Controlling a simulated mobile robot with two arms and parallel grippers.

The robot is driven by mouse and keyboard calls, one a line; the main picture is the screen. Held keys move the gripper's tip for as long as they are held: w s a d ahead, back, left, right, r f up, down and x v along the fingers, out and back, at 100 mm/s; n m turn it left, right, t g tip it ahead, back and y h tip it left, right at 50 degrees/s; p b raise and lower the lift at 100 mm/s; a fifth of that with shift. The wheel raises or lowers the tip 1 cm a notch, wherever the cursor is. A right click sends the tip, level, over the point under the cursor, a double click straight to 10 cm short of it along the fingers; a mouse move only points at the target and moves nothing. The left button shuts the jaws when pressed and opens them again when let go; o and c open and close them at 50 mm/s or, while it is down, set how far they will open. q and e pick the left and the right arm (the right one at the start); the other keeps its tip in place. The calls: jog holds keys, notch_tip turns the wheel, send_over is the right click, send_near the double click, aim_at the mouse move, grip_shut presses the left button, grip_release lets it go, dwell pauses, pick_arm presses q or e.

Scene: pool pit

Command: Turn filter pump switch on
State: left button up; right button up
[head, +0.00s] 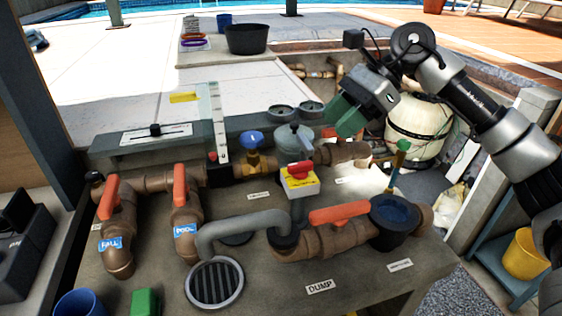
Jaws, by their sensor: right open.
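The switch is a yellow-and-white box (299,184) with a red rotary knob (299,169) on top, standing on a post in the middle of the concrete bench. I cannot read its setting. My right gripper (346,116) has green fingers and comes in from the upper right. It is open, above and to the right of the switch, apart from it, with nothing seen between its fingers. My left gripper is not in view.
Brown pipes with orange-red handles (340,213) and a grey hose (245,228) surround the switch. A blue valve knob (251,138) and a grey-capped fitting (294,140) stand behind it. A clear upright gauge (219,125) stands left.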

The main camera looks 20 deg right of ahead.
aim_at(301, 163)
jog(key=x, duration=0.5)
jog(key=shift+d+f+p, duration=0.25)
jog(key=shift+f+p, duration=0.05)
jog(key=shift+f, duration=0.15)
jog(key=x, duration=0.3)
jog(key=shift+a+f, duration=0.15)
jog(key=shift+a, duration=0.25)
jog(key=shift+a+f, duration=0.25)
jog(key=shift+f, duration=0.1)
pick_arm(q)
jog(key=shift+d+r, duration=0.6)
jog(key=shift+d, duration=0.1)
